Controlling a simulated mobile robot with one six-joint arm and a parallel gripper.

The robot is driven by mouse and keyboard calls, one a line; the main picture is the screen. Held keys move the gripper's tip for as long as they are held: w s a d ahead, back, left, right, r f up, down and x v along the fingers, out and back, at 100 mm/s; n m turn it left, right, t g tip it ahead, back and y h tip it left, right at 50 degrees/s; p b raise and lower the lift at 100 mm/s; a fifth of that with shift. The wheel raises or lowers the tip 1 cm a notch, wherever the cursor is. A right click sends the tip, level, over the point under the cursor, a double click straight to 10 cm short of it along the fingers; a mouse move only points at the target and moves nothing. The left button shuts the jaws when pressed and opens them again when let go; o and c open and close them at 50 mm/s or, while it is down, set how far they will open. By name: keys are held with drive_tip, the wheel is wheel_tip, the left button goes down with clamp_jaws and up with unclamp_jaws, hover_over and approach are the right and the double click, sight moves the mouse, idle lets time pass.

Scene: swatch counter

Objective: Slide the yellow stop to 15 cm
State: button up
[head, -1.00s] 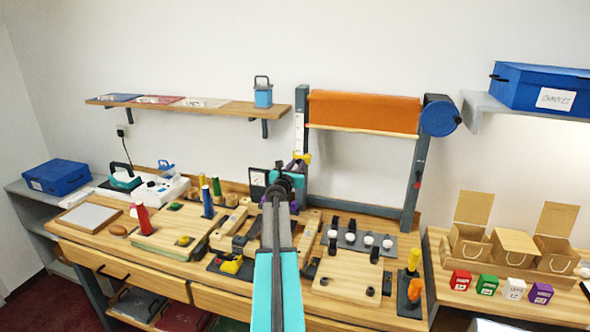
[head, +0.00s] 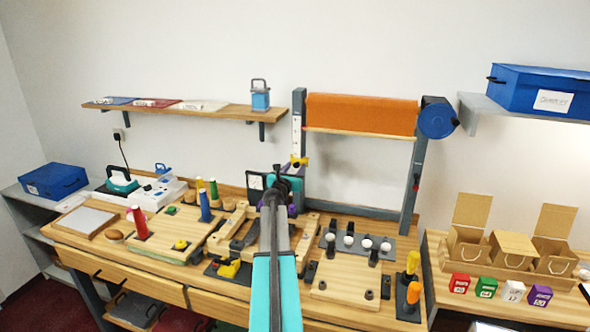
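The yellow stop (head: 299,161) is low on the left post (head: 298,110) of the frame that holds the orange roll. A pale scale strip (head: 297,132) runs up this post above the stop; its numbers are too small to read. My gripper (head: 292,168), dark with purple parts, is right at the stop, just in front of and below it. My own arm hides much of the gripper. I cannot tell whether its fingers touch the stop or how far apart they are.
The orange roll (head: 360,114) has a blue end wheel (head: 438,118) on its right. A wall shelf (head: 235,110) is left of the post.

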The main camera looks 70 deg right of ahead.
drive_tip(key=s+a+b, duration=0.1)
drive_tip(key=a+b, duration=0.3)
drive_tip(key=a, duration=0.9)
drive_tip(key=shift+s+a, duration=0.15)
drive_tip(key=shift+s, duration=0.25)
idle(0.4)
